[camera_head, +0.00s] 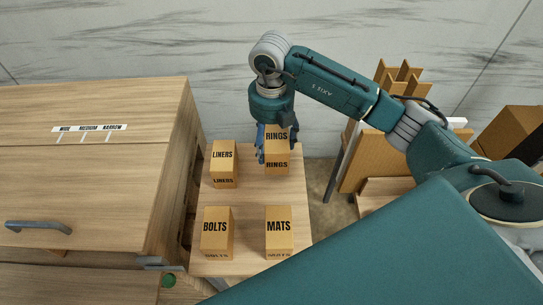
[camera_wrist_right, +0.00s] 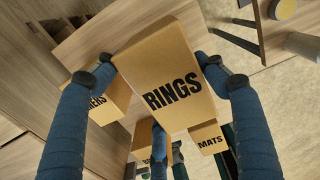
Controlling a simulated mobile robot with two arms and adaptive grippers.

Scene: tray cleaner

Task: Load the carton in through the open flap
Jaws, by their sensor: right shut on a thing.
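My right gripper (camera_head: 274,148) has come down from above and is shut on the RINGS carton (camera_head: 277,162). In the right wrist view its blue fingers (camera_wrist_right: 155,75) press on two sides of that carton (camera_wrist_right: 170,85). The carton is at the back right of the small wooden table (camera_head: 251,196); I cannot tell whether it touches the tabletop. A large wooden cabinet (camera_head: 90,115) stands to the left, with a blue-grey handle (camera_head: 38,227) on its front. I cannot make out an open flap for sure. My left gripper is not in view.
The LINERS carton (camera_head: 224,165) stands left of RINGS, BOLTS (camera_head: 217,233) at the front left and MATS (camera_head: 279,234) at the front right. The cabinet top carries a WIDE, MEDIUM, NARROW label (camera_head: 90,128). A wooden rack (camera_head: 360,160) stands at the right. The table's middle is clear.

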